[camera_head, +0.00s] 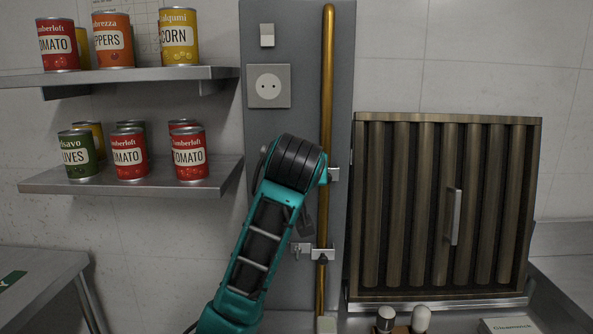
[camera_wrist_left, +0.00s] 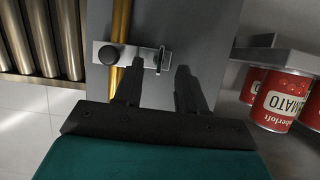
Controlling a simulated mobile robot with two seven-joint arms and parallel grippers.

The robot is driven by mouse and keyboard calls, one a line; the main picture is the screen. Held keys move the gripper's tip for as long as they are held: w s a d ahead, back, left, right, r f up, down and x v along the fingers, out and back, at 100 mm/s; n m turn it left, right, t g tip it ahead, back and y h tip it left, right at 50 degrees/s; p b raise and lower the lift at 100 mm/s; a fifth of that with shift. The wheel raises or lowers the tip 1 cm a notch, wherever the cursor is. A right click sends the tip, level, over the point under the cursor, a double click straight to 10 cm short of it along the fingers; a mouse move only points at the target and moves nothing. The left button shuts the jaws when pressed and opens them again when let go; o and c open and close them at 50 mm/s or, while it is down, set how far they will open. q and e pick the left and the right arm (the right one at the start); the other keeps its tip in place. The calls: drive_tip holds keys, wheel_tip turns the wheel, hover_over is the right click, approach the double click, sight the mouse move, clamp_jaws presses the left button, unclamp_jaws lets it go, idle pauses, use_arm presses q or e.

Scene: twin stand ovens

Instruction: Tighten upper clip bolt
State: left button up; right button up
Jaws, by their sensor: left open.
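The upper clip (camera_head: 333,174) shows only its right end on the copper pipe (camera_head: 327,90); my teal and black left arm hides the rest. In the left wrist view a grey clip plate (camera_wrist_left: 132,56), which looks like the upper one, crosses the pipe (camera_wrist_left: 121,20). It has a dark round knob (camera_wrist_left: 108,54) on the pipe side and a small upright bolt (camera_wrist_left: 161,58) at the other end. My left gripper (camera_wrist_left: 159,69) is open, its fingertips on either side of the bolt; contact is unclear. The lower clip (camera_head: 322,255) is below, with its own bolt (camera_head: 297,248).
A grey panel (camera_head: 285,135) with a socket (camera_head: 268,86) stands behind the pipe. Shelves with cans (camera_head: 188,152) are at left. A slatted metal filter (camera_head: 440,210) with a handle (camera_head: 453,216) stands at right. Shakers (camera_head: 421,319) stand at the bottom right.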

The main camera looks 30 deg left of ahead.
use_arm(q)
drive_tip(key=v, duration=1)
drive_tip(key=shift+s, duration=0.2)
drive_tip(key=shift+d, duration=0.15)
